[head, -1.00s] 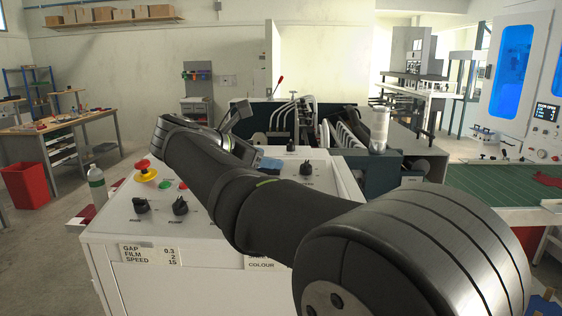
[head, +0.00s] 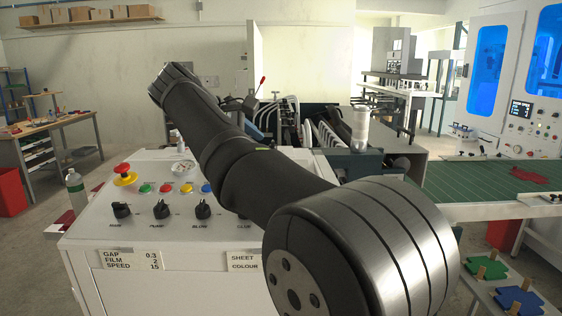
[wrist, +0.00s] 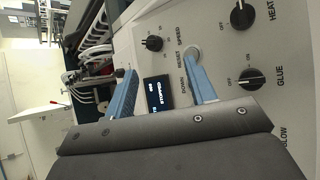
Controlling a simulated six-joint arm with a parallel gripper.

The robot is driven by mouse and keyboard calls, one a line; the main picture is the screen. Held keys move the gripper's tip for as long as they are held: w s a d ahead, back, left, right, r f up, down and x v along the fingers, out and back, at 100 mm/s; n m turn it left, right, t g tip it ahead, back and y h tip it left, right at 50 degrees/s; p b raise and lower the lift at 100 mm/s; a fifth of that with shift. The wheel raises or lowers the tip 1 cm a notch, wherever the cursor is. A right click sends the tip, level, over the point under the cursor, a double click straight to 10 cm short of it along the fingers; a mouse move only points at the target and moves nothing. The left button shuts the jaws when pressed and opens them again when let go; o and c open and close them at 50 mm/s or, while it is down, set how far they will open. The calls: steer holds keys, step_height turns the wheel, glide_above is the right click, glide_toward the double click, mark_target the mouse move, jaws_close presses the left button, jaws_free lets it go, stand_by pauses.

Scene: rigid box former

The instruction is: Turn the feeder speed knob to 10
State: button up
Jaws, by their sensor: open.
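The small black speed knob (wrist: 152,43) sits on the pale sloping panel in the wrist view, by the word SPEED. It has a small scale around it, and I cannot read its setting. My gripper (wrist: 160,63) has two blue fingers spread apart with nothing between them. The knob appears just beyond the fingertips, nearer the left finger; I cannot tell the height gap. A dark display (wrist: 158,92) reading STOPPED shows between the fingers. In the head view my arm hides the speed knob and most of the gripper.
A pale round button (wrist: 191,53) is by the right fingertip. The HEAT knob (wrist: 243,14) and GLUE knob (wrist: 250,79) lie to the right. The card (head: 131,260) reads GAP 0.3, FILM 2, SPEED 15. A red stop button (head: 124,170) and a bottle (head: 75,188) are at the left.

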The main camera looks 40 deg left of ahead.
steer(key=w+d+r+m+g+y, duration=0.35)
steer(key=w+r+m+g, duration=0.4)
steer(key=m, duration=1.15)
steer(key=shift+t, duration=0.45)
steer(key=x, duration=1.1)
steer(key=a+x, duration=0.1)
steer(key=x, duration=0.4)
steer(key=shift+w+f, duration=0.1)
steer(key=shift+f, duration=0.05)
steer(key=c, duration=1)
steer(key=shift+o, duration=0.2)
steer(key=shift+m, duration=0.4)
